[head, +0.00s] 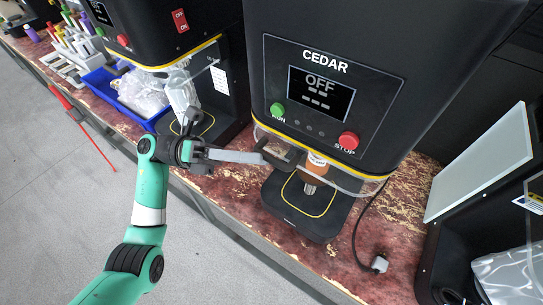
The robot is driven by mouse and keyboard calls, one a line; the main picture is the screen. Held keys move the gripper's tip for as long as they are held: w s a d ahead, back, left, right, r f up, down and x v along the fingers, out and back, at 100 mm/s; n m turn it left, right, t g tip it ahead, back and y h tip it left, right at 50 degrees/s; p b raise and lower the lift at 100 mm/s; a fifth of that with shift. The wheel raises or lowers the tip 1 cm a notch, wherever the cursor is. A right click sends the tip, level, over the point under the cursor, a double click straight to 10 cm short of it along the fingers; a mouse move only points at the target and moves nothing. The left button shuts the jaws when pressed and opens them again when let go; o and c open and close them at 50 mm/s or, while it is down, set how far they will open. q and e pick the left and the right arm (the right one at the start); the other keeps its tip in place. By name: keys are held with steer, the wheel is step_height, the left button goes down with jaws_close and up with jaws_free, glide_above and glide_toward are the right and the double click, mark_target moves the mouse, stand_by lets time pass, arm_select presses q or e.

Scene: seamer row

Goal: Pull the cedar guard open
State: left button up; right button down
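The CEDAR machine (330,80) is black, with a screen reading OFF, a green RUN button and a red STOP button. Its guard (352,184) is a clear curved shield with a yellow upper edge, in front of the working space. An orange-and-white can or jar (317,162) shows behind it, above the black base plate. My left gripper (274,154) reaches in from the left to the guard's left front side. Its dark tip end overlaps the guard in view; I cannot tell contact or whether the fingers are open. My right gripper is not in view.
Another black machine (170,30) stands at left, beside a blue bin (104,86) of clear plastic items. A power cable with a grey plug (379,264) lies right of the CEDAR base. A pale panel (480,160) stands at far right.

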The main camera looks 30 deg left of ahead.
mark_target(271, 158)
arm_select(q)
steer(key=x, duration=0.4)
steer(key=shift+d, duration=0.1)
jaws_close()
stand_by(1.3)
